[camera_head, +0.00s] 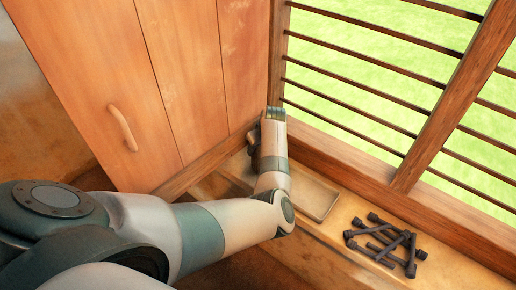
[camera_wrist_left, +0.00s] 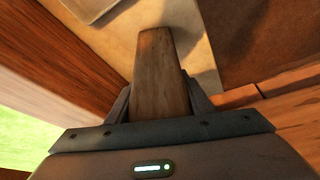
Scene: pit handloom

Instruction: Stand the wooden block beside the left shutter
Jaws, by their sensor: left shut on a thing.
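My left gripper (camera_wrist_left: 158,92) is shut on a wooden block (camera_wrist_left: 156,75), a brown, slightly tapering piece that points away from the gripper over a tan surface. In the head view my left gripper (camera_head: 258,143) is at the window corner, close to the right edge of the left shutter (camera_head: 178,70). The shutter is tall orange-brown planks with a curved wooden handle (camera_head: 123,128). My wrist and arm hide the block in the head view. Whether the block touches the surface I cannot tell. My right gripper is in neither view.
A shallow tray (camera_head: 325,212) lies on the ledge (camera_head: 347,208), partly behind my arm. A barred window with a thick wooden sill (camera_head: 350,165) borders the ledge.

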